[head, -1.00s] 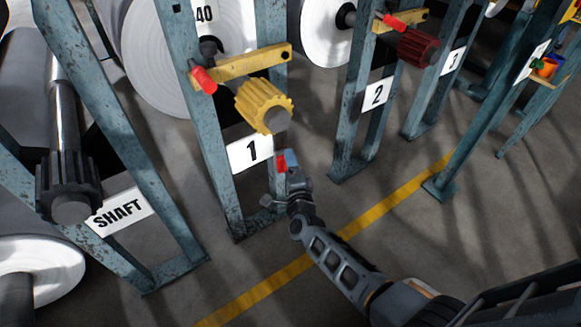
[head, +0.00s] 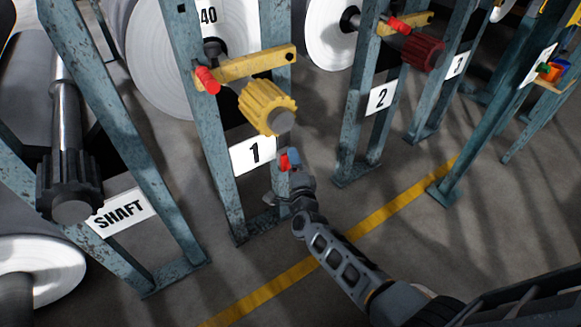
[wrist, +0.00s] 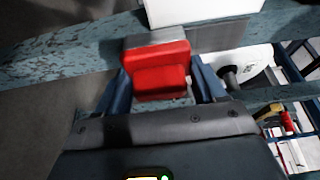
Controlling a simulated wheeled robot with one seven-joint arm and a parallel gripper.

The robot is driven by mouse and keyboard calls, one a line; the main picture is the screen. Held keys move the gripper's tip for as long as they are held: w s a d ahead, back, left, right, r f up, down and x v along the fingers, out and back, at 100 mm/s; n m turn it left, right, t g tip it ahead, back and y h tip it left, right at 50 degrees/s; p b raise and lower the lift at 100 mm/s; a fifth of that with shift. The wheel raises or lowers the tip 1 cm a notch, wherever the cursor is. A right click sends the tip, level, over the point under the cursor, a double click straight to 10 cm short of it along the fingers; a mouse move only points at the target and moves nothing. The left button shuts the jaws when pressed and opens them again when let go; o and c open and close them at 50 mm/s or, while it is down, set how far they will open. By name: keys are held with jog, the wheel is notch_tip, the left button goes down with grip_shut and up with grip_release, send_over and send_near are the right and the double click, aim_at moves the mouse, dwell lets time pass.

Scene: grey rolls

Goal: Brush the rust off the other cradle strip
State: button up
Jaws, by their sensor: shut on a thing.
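My gripper (head: 290,160) is low in front of the stand marked 1. It is shut on a red block (wrist: 158,68) with a grey part at its far end. In the wrist view the blue fingers press on both sides of the block, close to a worn blue-grey steel beam (wrist: 60,50) of a stand. I cannot tell whether the block touches the beam. The stand marked 1 (head: 212,130) is blue-grey steel with dark rusty specks. I cannot make out for certain which surface is a cradle strip.
Above my gripper a yellow toothed shaft end (head: 265,103) and a yellow bar with a red grip (head: 207,80) stick out. Stand 2 (head: 352,130) with a dark red toothed end (head: 422,50) is to the right. The floor by the yellow line (head: 265,290) is clear.

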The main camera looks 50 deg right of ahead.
jog(key=d, duration=0.1)
jog(key=d+b, duration=0.1)
jog(key=d, duration=0.1)
jog(key=shift+s+b, duration=0.3)
jog(key=shift+a, duration=0.15)
jog(key=shift+w+a+r+p, duration=0.15)
jog(key=shift+w+a+p, duration=0.15)
jog(key=shift+a+p, duration=0.3)
jog(key=shift+w+a+p, duration=0.2)
jog(key=shift+w+a, duration=0.05)
jog(key=shift+a, duration=0.35)
jog(key=shift+w+a+p, duration=0.15)
jog(key=shift+w+a, duration=0.1)
jog(key=shift+a, duration=0.35)
jog(key=shift+c, duration=0.3)
jog(key=shift+a, duration=0.1)
jog(key=shift+c, duration=0.4)
jog(key=shift+s+a+p, duration=0.1)
jog(key=shift+s+a, duration=0.15)
jog(key=shift+s, duration=0.75)
jog(key=shift+s+a+p, duration=0.15)
jog(key=shift+s+a, duration=0.05)
jog(key=shift+s, duration=0.8)
jog(key=shift+s+a+p, duration=0.1)
jog(key=shift+s+a, duration=0.15)
jog(key=shift+s, duration=0.75)
